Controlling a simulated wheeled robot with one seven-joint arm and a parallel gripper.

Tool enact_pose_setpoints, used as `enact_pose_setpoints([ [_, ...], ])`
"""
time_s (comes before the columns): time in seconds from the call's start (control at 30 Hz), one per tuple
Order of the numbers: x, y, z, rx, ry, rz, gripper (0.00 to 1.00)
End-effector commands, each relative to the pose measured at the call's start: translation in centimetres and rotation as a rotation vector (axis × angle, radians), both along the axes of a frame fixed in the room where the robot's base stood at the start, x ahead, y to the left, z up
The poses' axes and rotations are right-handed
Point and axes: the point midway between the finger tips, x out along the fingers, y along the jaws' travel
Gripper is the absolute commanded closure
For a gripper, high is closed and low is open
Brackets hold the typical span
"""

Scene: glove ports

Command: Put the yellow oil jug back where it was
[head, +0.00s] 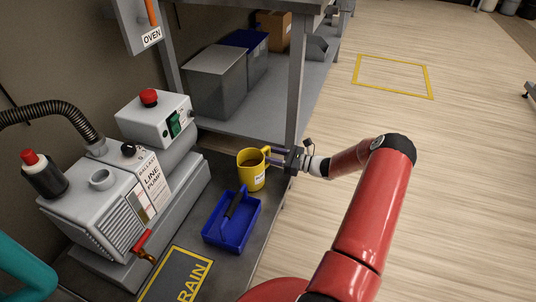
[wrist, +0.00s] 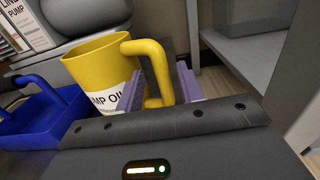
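The yellow oil jug (head: 252,176) stands upright on the dark lower surface in the head view, just behind the blue tray. In the wrist view the jug (wrist: 98,65) shows its open top, a white label partly reading "MP OIL", and its handle facing me. My gripper (head: 272,157) reaches in from the right at the jug's handle. In the wrist view the purple fingers of my gripper (wrist: 160,86) stand apart on either side of the handle, and they look open. Finger contact with the handle is hard to make out. The jug's base is hidden in the wrist view.
A blue tray (head: 219,236) with a dark-handled tool lies in front of the jug. The line pump (head: 115,205) stands to the left. A yellow-outlined drain mark (head: 172,278) is in front. A shelf post (head: 296,85) rises close behind my gripper; grey and blue bins stand on the shelf.

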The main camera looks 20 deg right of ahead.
Motion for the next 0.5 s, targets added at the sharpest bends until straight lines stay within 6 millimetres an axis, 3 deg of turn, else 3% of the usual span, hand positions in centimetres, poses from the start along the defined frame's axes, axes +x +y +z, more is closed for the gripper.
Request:
enact_pose_setpoints([
  [0.2,-3.5,-3.7,0.1,-0.001,0.001,-0.003,0.62],
  [0.5,-6.5,-6.7,0.0,0.000,-0.001,-0.001,0.62],
])
